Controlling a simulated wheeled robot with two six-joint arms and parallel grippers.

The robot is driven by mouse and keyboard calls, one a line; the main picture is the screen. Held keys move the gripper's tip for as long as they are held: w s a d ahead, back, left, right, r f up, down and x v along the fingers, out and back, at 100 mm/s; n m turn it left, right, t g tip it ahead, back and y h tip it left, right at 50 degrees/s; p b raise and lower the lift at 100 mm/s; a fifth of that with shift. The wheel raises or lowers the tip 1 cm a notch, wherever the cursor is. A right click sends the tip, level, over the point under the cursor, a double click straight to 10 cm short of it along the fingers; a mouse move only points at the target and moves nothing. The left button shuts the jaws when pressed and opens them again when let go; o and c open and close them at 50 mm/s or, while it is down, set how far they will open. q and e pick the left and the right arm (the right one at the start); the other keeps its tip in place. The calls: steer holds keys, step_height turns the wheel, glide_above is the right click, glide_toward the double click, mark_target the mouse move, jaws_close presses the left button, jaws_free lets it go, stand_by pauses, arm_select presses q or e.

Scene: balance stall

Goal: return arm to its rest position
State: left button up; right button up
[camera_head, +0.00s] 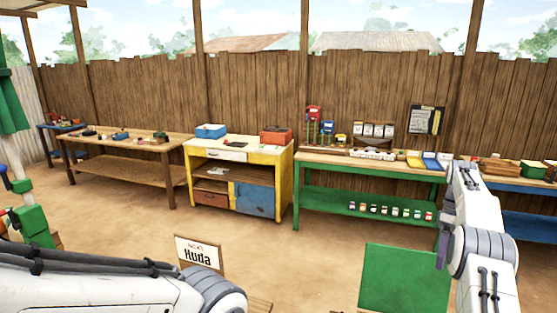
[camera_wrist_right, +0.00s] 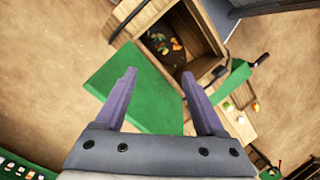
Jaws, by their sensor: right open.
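My right arm (camera_head: 480,225) rises at the right of the head view, bent, with its dark gripper (camera_head: 443,243) hanging at its left side in front of the green bench. In the right wrist view the gripper (camera_wrist_right: 159,74) has its two purple fingers spread apart with nothing between them. Below the fingers lies a green panel (camera_wrist_right: 125,85); a green panel (camera_head: 405,278) also stands at the lower right of the head view. My left arm (camera_head: 90,285) crosses the lower left of the head view; its gripper is out of the picture.
A wooden box (camera_wrist_right: 190,22) with small colourful items is beyond the fingers in the wrist view. A sign reading "Huda" (camera_head: 198,252) stands near my left arm. A yellow cabinet (camera_head: 238,152), wooden table (camera_head: 125,140) and green bench (camera_head: 370,172) line the fence. Open dirt floor lies before them.

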steer(key=w+a+r+n+t+b, duration=0.15)
steer(key=a+b, duration=0.25)
steer(key=a, duration=1.9)
steer(key=s+a+b, duration=0.2)
steer(key=s+a, duration=0.4)
steer(key=a, duration=0.3)
steer(key=s+a+f+b, duration=0.2)
steer(key=s+a+b, duration=0.1)
steer(key=s+a, duration=0.75)
steer(key=s+f+b, duration=0.1)
steer(key=s+f, duration=0.3)
steer(key=s, duration=0.5)
steer(key=s+d+f+t+b, duration=0.1)
steer(key=s+f, duration=0.3)
steer(key=s, duration=0.5)
steer(key=shift+s+d, duration=0.2)
steer(key=shift+s, duration=0.05)
